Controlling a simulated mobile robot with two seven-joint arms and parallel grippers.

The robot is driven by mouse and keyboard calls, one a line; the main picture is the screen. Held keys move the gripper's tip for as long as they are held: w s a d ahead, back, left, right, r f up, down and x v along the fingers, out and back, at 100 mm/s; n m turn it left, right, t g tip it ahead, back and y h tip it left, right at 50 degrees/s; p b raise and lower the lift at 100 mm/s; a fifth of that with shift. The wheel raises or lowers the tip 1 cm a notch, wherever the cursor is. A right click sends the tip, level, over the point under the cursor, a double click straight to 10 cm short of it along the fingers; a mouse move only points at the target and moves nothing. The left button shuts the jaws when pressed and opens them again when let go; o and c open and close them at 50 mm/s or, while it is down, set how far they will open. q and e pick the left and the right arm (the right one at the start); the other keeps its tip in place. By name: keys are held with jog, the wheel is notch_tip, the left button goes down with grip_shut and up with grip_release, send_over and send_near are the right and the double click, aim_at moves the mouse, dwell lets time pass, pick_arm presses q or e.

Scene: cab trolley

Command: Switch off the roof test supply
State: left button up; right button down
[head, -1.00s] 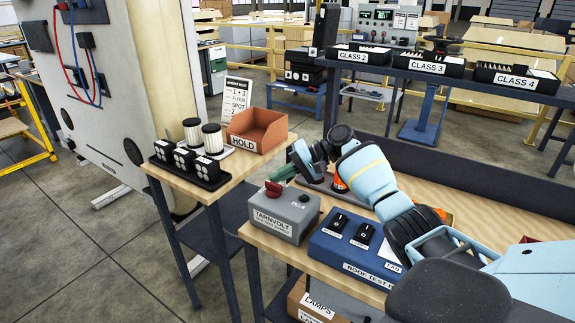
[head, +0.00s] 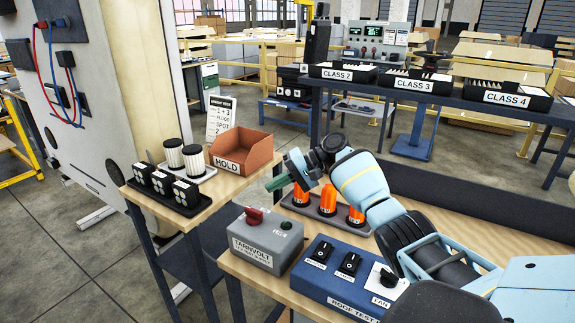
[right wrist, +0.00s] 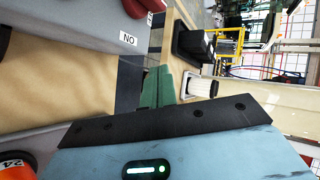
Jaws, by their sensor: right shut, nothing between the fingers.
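The blue box labelled ROOF TEST (head: 330,283) stands at the front of the wooden bench, with two black rocker switches (head: 333,258) and a dark knob marked FAN (head: 388,277). Left of it is the grey TARNVOLT box (head: 267,242) with a red knob (head: 254,216) and a small dark round part (head: 286,225). My right gripper (head: 277,182) has green fingers, shut and empty, above and behind the grey box, apart from the knob. The right wrist view shows the shut fingers (right wrist: 158,95), part of the red knob (right wrist: 136,6) and an ON label. My left gripper is out of view.
Several orange lamps (head: 328,200) stand on a grey tray behind the boxes, close under my right arm. A side table at left holds an orange HOLD bin (head: 245,150), white cylinders (head: 174,153) and black lamp blocks (head: 160,180).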

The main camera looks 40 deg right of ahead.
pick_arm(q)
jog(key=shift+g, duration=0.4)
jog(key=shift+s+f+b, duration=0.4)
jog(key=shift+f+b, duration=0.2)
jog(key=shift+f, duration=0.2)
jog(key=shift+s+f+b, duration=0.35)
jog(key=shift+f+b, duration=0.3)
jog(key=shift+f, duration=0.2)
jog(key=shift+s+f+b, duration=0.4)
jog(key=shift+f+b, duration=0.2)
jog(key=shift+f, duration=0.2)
pick_arm(e)
jog(key=w+d+r, duration=0.1)
jog(key=d+r, duration=0.2)
jog(key=d, duration=0.2)
jog(key=shift+w+d+r, duration=0.3)
jog(key=shift+w+r, duration=0.1)
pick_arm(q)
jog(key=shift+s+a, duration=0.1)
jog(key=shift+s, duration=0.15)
pick_arm(e)
jog(key=shift+f, duration=0.1)
